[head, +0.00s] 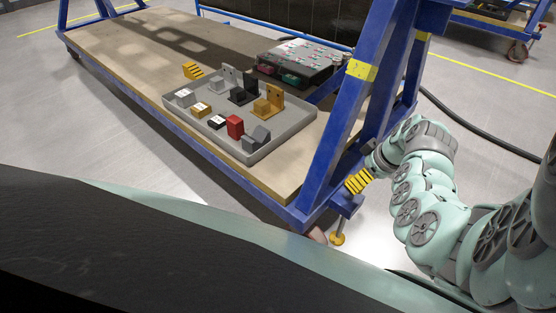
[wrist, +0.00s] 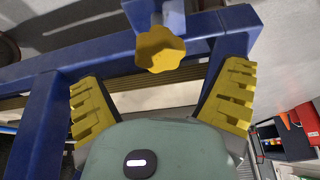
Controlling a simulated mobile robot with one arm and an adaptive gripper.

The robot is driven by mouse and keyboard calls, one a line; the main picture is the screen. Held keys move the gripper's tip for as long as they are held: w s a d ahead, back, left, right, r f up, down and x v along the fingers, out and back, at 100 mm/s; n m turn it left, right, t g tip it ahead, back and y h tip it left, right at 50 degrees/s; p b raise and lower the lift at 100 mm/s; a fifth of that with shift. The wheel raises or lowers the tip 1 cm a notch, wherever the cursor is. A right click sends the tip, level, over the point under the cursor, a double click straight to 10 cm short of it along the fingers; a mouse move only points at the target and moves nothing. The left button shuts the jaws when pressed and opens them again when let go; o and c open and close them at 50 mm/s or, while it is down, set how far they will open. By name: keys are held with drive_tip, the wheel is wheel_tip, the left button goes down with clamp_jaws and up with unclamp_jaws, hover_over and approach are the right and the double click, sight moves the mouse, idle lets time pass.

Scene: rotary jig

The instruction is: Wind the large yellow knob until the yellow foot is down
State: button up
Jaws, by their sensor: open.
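The large yellow knob (wrist: 160,49) has a lobed rim and sits on a blue bracket of the frame in the wrist view. My gripper (wrist: 163,78) is open, with one ridged yellow finger on each side of the picture. The knob shows between and slightly above the fingertips, and nothing is held. In the head view my gripper (head: 357,183) is beside the blue frame's near right corner; I cannot make out the knob there. The yellow foot (head: 338,239) hangs below that corner, close to the floor. I cannot tell whether it touches.
A blue trolley frame with a wooden deck (head: 120,50) fills the middle. A grey tray (head: 255,157) of several small blocks and brackets lies on it, near a dark grey case (head: 296,60). A slanted blue post (head: 350,100) stands beside my gripper. A black cable (head: 480,132) lies on the floor.

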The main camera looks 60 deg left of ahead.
drive_tip(key=p+v, duration=0.5)
drive_tip(key=v, duration=0.6)
drive_tip(key=shift+r, duration=0.4)
